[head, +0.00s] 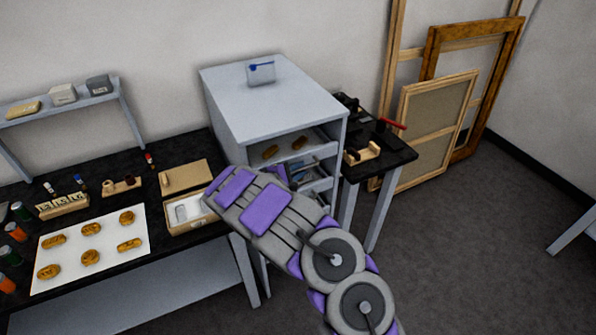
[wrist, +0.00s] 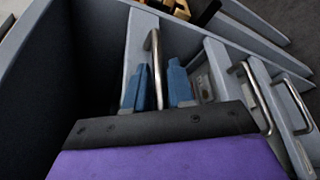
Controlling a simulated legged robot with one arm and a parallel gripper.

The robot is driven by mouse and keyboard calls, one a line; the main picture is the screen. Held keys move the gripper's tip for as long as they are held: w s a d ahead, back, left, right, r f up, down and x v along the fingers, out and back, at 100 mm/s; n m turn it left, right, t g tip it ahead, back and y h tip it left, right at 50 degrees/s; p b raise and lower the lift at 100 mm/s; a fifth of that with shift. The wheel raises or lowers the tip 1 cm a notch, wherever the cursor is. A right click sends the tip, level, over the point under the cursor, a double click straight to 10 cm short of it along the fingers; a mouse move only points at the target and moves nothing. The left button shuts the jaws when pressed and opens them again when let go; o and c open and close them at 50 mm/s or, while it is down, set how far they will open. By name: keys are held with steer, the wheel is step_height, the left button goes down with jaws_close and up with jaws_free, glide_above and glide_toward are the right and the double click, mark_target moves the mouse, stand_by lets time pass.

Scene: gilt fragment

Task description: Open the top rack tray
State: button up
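In the wrist view, a metal bar handle (wrist: 154,52) is on the leftmost tray front (wrist: 138,42). My gripper (wrist: 158,92) has its blue fingers apart, one on each side of this handle. I cannot tell whether they touch it. In the head view my arm hides much of the gripper and the lower trays.
More tray handles (wrist: 257,98) stand to the right in the wrist view. A black workbench (head: 165,235) with gilt pieces on a white sheet (head: 110,232) is at left. A dark side table (head: 392,158) and leaning frames (head: 437,120) are at right. Floor at lower right is clear.

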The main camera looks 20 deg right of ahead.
jaws_close()
stand_by(0.4)
steer(key=shift+s, duration=0.1)
